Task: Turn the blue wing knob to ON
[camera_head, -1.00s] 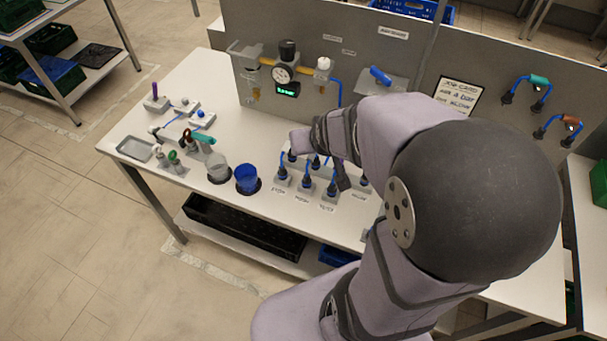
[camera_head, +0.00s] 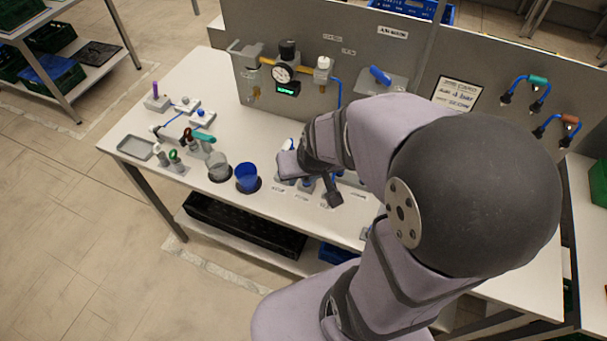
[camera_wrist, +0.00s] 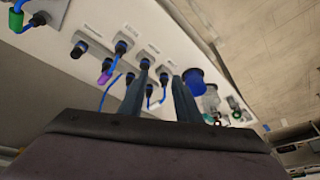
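A blue elongated handle (camera_head: 380,76), which looks like the wing knob, sits on a grey sloped box (camera_head: 368,88) against the back panel, right of the gauge. It lies at a slant; I cannot read any ON mark. The knob is not seen in the wrist view.
Black connectors with blue cables (camera_wrist: 120,47) stand beneath the fingers. A blue cup (camera_head: 247,178) and a clear cup (camera_head: 218,166) stand to the left. A gauge assembly (camera_head: 283,74) and a job card (camera_head: 457,94) are at the back panel.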

